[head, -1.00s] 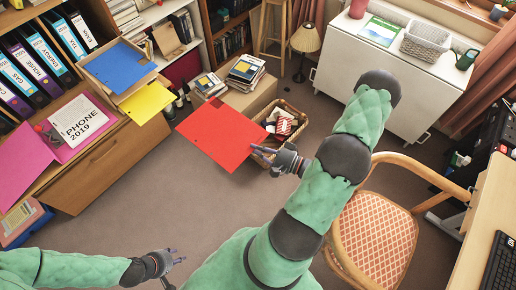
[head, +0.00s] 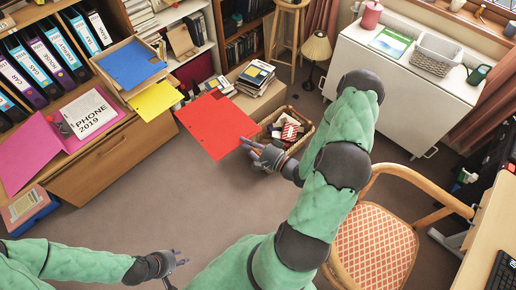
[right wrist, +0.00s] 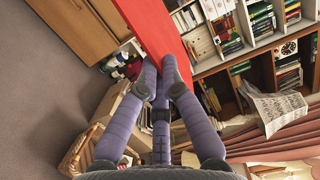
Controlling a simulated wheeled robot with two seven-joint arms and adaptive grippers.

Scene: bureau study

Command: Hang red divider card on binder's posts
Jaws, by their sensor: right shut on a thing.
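The red divider card (head: 217,124) is a flat sheet held in the air in front of the shelves. My right gripper (head: 251,146) is shut on its lower right edge. In the right wrist view the card (right wrist: 156,28) runs up between the fingertips (right wrist: 162,72). My left gripper (head: 180,256) is open and empty, low over the floor.
A tray with blue and yellow folders (head: 157,100) stands at the binder's right on the cabinet edge. Upright labelled binders (head: 38,55) stand behind. A wicker basket (head: 303,140) and a box with books (head: 255,77) are below the card.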

